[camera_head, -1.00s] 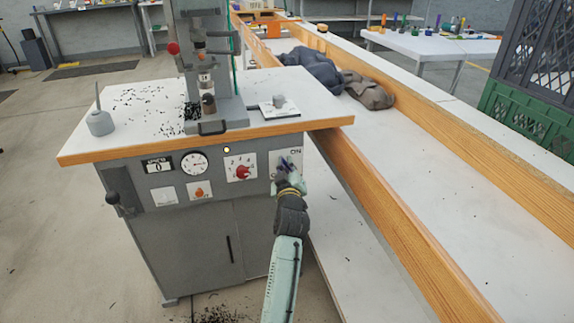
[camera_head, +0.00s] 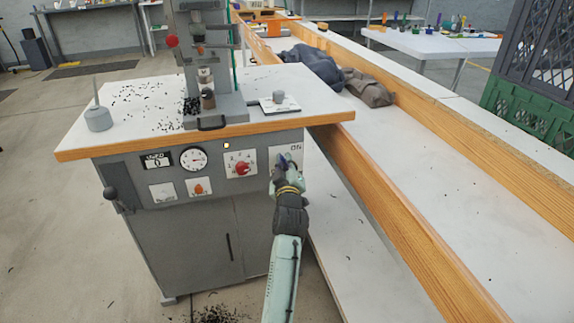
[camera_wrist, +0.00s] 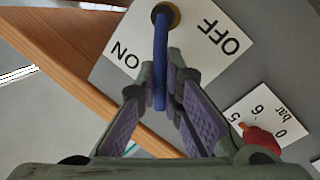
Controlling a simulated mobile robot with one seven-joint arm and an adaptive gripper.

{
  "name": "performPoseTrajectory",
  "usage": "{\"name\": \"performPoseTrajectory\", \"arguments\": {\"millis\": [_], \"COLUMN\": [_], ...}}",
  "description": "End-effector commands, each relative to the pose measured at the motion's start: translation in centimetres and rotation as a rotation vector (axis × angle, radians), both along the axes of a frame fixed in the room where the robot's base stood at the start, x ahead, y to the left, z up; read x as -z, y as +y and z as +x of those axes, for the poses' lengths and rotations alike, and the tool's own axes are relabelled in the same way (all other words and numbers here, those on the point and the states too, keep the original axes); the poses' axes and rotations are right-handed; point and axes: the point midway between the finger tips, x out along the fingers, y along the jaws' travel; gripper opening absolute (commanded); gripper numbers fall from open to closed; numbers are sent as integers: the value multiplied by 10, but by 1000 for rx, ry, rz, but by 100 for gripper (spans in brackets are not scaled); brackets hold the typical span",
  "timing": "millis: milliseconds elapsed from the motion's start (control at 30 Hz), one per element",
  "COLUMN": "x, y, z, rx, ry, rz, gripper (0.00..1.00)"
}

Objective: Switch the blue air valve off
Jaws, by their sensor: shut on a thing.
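The blue air valve handle (camera_wrist: 160,60) runs from its round brass-coloured pivot (camera_wrist: 166,14) down between my fingers in the wrist view. My gripper (camera_wrist: 161,76) is shut on it, with a purple-padded finger on each side. The valve's white plate (camera_wrist: 200,58) reads ON on the left and OFF on the right in that view. In the head view my gripper (camera_head: 286,169) is at the right end of the press's front panel, and a bit of the blue handle (camera_head: 283,160) shows at its tip. ON shows at the plate's top there; OFF is hidden.
Left of the valve are a red regulator knob (camera_head: 242,169), a pressure gauge (camera_head: 194,159) and an orange knob (camera_head: 198,188). The press table's wooden edge (camera_head: 230,136) juts out above. A wood-sided bench (camera_head: 400,215) runs along the right.

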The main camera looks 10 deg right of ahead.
Motion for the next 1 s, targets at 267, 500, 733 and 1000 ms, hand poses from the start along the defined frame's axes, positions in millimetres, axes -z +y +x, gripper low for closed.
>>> {"name": "performPoseTrajectory", "arguments": {"millis": [267, 500, 733, 1000], "x": [17, 27, 35, 41], "y": [7, 13, 16, 19], "z": [-1, -1, -1, -1], "rx": [2, 2, 3, 0], "ry": [-11, -19, -26, -30], "rz": [-226, -455, -653, -820], "gripper": [0, 0, 0, 0]}}
